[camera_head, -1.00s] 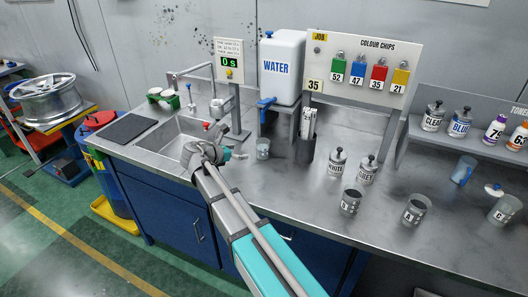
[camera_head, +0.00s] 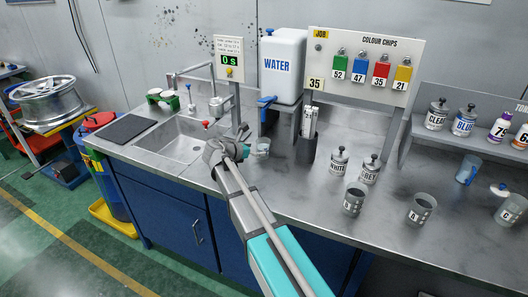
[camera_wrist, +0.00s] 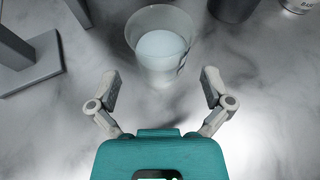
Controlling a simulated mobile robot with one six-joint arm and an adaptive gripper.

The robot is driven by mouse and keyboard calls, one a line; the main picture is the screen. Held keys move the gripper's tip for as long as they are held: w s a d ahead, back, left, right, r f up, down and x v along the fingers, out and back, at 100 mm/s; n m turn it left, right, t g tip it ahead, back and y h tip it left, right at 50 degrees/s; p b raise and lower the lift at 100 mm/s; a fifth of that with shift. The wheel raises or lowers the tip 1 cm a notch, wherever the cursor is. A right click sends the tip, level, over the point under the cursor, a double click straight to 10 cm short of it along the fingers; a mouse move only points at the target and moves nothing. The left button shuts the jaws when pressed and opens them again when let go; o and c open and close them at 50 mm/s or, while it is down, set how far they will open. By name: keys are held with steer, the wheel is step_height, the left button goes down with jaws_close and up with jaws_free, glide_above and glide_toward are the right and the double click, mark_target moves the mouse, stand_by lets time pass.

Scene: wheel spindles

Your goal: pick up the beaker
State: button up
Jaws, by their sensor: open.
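The beaker (camera_wrist: 160,42) is a small clear cup with pale liquid or a pale base inside. It stands upright on the metal counter, just ahead of my gripper in the wrist view. In the head view the beaker (camera_head: 262,147) shows below the water tank's blue tap. My gripper (camera_wrist: 158,88) is open, its two fingers spread to either side of the space in front of the beaker, not around it. In the head view my gripper (camera_head: 246,148) is at the beaker's left, partly hidden by my wrist.
The water tank (camera_head: 282,66) stands behind the beaker. A dark holder with sticks (camera_head: 305,150) is to its right, and the timer post (camera_head: 236,105) to its left. The sink (camera_head: 178,143) is further left. Other cups and bottles stand at the right.

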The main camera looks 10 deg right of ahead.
mark_target(265, 149)
steer(key=b+x, duration=0.2)
steer(key=x, duration=0.2)
steer(key=shift+f, duration=0.3)
steer(key=shift+w+d+f, duration=0.1)
steer(key=shift+w+d, duration=0.15)
steer(key=shift+d, duration=0.15)
steer(key=c, duration=1.2)
steer(key=shift+c, duration=0.2)
